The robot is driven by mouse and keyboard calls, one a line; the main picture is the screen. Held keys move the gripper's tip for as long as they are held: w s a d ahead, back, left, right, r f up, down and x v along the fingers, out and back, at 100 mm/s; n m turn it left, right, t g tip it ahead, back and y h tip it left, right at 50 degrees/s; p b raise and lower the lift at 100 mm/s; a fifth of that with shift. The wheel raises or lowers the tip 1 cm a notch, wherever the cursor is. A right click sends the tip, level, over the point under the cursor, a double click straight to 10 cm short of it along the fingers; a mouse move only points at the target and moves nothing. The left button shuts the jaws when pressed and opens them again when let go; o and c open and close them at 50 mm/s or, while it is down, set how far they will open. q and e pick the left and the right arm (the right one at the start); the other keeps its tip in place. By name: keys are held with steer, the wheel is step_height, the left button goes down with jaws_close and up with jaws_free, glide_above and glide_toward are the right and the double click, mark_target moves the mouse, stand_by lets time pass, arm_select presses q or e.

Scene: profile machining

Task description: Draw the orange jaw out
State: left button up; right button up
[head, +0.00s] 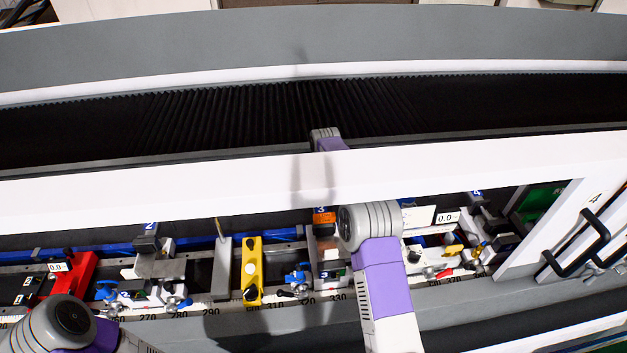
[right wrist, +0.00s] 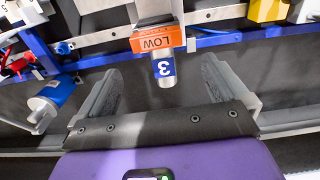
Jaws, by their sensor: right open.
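The orange jaw (head: 324,216) sits on the machine's rail just left of my right arm in the head view. I cannot tell how near the fingertips are to the cylinder. The head view does not show the right fingers. Only part of my left arm shows at lower left; its gripper is out of view.
A white beam (head: 200,196) runs across above the rail. A yellow clamp (head: 252,270), a red block (head: 74,277) and blue-handled valves (head: 296,281) stand along the rail. A black door handle (head: 590,240) is at right. In the right wrist view a blue cylinder (right wrist: 58,90) lies left of the fingers.

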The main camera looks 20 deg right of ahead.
mark_target(324, 219)
steer(key=shift+s+f, duration=0.65)
steer(key=shift+f, duration=0.35)
steer(key=shift+w+f+p, duration=0.15)
steer(key=shift+f+p, duration=0.4)
steer(key=shift+f, duration=1.95)
steer(key=shift+w, duration=0.1)
steer(key=c, duration=1.1)
steer(key=o, duration=0.6)
steer(key=c, duration=0.6)
steer(key=shift+r, duration=0.1)
steer(key=shift+r, duration=0.1)
steer(key=shift+r, duration=1.05)
